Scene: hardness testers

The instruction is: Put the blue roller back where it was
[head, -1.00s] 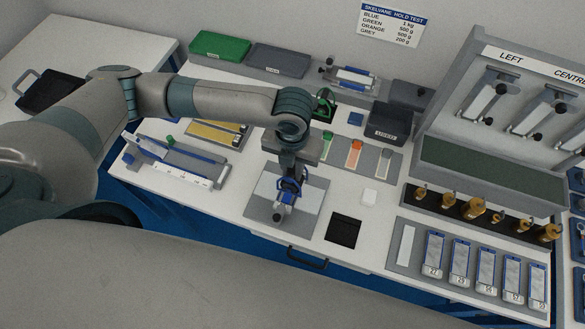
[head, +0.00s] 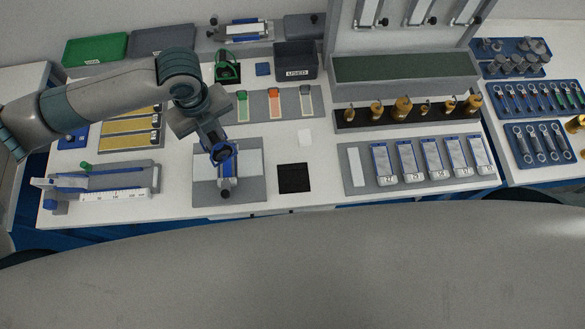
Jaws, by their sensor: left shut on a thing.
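My left gripper (head: 219,146) reaches in from the left and points down over a grey plate (head: 256,193) with a white panel on it. It is shut on the blue roller (head: 223,154), whose blue, ring-like frame shows just under the fingers. The gripper hides part of the roller. I cannot tell whether the roller touches the plate or the blue-and-white piece (head: 227,183) below it. A green stand (head: 228,70) is on the bench behind the gripper. My right gripper is not in view.
A grey mat (head: 258,106) with green, orange and grey-marked strips lies behind right of the plate. A black square pad (head: 294,178) lies to its right, a ruler fixture (head: 100,195) to its left. A dark box marked USED (head: 296,62) stands at the back.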

